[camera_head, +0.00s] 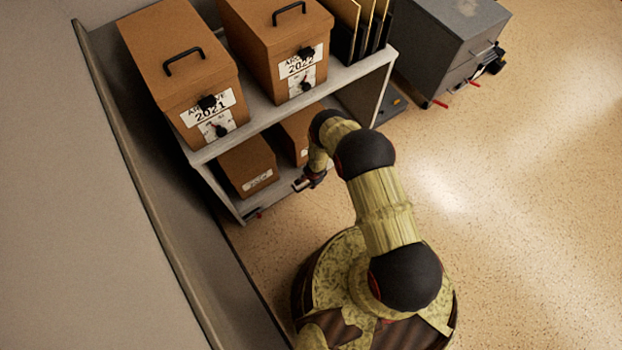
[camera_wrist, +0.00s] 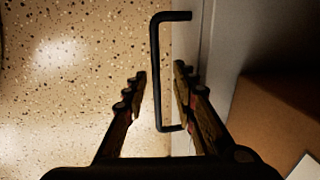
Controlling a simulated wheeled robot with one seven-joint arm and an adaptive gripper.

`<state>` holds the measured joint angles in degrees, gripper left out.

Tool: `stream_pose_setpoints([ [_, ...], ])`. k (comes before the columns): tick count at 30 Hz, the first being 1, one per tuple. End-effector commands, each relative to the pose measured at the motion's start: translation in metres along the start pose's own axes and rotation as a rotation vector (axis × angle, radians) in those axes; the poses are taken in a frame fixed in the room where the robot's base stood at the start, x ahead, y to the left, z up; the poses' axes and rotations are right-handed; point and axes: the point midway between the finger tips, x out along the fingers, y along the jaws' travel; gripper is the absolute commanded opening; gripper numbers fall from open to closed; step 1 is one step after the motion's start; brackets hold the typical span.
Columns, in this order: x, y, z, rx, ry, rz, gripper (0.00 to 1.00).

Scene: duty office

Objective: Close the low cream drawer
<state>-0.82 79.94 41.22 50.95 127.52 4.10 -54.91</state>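The pale front edge (camera_wrist: 190,45) with a black bar handle (camera_wrist: 155,70) shows in the wrist view; it seems to belong to the low cream drawer. My gripper (camera_wrist: 160,88) is open, one finger on each side of the handle's lower part in the picture. I cannot tell whether either finger touches it. In the head view my gripper (camera_head: 309,180) is low at the front of the shelf unit, beside its lower level. There my arm and gripper hide part of that area, and how far the drawer stands out cannot be told.
The shelf unit (camera_head: 205,152) holds orange-brown archive boxes (camera_head: 180,75) on top and smaller brown boxes (camera_head: 248,165) below. A grey cabinet (camera_head: 450,40) with red-ended parts stands at the upper right. A grey partition (camera_head: 150,200) runs along the left. The speckled floor (camera_head: 540,210) at right is clear.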

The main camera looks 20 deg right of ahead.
Motion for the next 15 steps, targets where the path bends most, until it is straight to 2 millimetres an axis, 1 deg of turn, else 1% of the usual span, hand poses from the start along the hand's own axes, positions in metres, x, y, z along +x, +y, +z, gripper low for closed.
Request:
stream_pose_setpoints([
  [15, -0.056, -0.001, 0.000, 0.000, 0.001, -0.002, 0.27],
])
